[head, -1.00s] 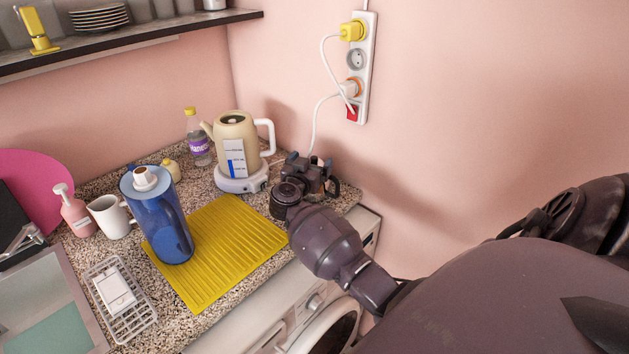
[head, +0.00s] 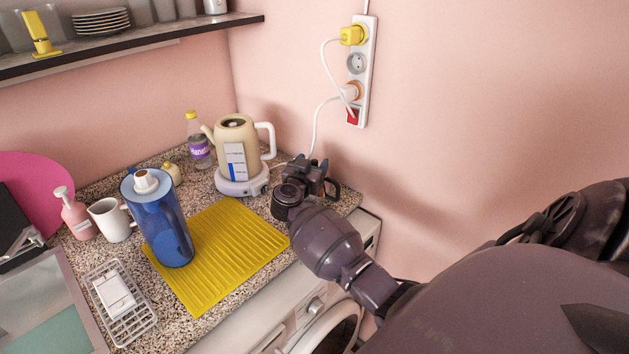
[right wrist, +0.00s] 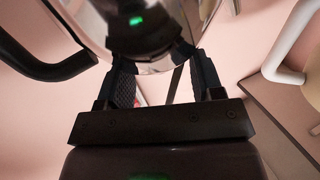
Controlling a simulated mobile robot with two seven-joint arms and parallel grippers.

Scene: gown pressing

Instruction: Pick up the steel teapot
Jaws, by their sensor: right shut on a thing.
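The steel teapot shows in the right wrist view as a shiny rounded metal body (right wrist: 150,48) with a black handle at the left. My right gripper (right wrist: 165,80) is shut on it, with one finger on each side of its near part. In the head view my right gripper (head: 312,176) is at the right back of the counter, beside the cream kettle. The teapot's dark, reflective side (head: 287,203) shows just left of the gripper and is partly hidden by it and my arm. I cannot tell whether the teapot touches the counter. My left gripper is not in view.
The cream kettle (head: 236,143) stands on its white base close to the left. A yellow ribbed mat (head: 235,245), a blue pitcher (head: 168,230), a white mug (head: 110,220) and a bottle (head: 198,150) are farther left. The wall with a power strip (head: 362,75) is behind.

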